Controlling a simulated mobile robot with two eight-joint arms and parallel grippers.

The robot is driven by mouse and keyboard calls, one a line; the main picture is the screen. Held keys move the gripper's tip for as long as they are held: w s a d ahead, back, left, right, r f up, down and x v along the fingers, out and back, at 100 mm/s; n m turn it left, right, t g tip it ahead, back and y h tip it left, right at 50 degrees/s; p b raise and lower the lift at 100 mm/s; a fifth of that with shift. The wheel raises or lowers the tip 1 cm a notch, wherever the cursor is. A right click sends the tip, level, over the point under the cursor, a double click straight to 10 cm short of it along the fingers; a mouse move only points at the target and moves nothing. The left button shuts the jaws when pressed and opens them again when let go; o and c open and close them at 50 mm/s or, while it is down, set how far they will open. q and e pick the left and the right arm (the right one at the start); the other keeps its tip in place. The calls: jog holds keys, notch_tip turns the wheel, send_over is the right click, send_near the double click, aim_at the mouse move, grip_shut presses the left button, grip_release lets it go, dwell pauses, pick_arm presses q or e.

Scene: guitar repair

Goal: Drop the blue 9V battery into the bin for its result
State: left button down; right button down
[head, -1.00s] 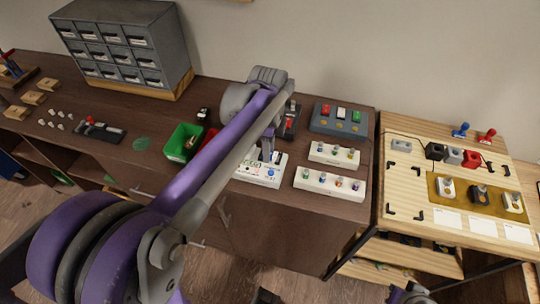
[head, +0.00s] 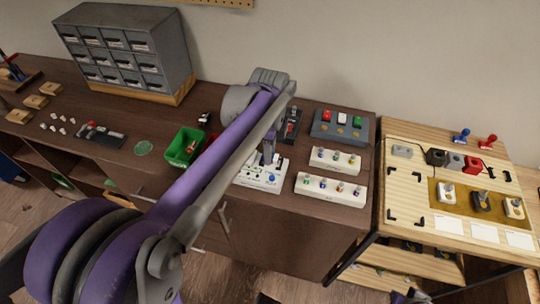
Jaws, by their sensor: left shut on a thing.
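My left gripper (head: 268,156) points down over the white tester board (head: 250,182), left of the two white strips. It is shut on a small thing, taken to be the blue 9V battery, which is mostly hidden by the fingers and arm. A blue round part shows on the board just under the fingers. A green bin (head: 180,147) stands to the left on the bench, with a small item inside. A red bin (head: 208,142) beside it is mostly hidden behind my purple left arm. My right gripper is not clearly in view.
A grey box with red, white and green buttons (head: 341,122) stands behind the white strips (head: 330,188). A grey drawer cabinet (head: 125,50) is at the back left. A light wooden table (head: 410,190) with pedals is at right. Bench left of the green bin is partly clear.

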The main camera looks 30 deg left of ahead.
pick_arm(q)
notch_tip(320, 180, up, 12)
jog(key=p, duration=0.4)
jog(key=shift+r, duration=0.2)
jog(key=shift+s, duration=0.1)
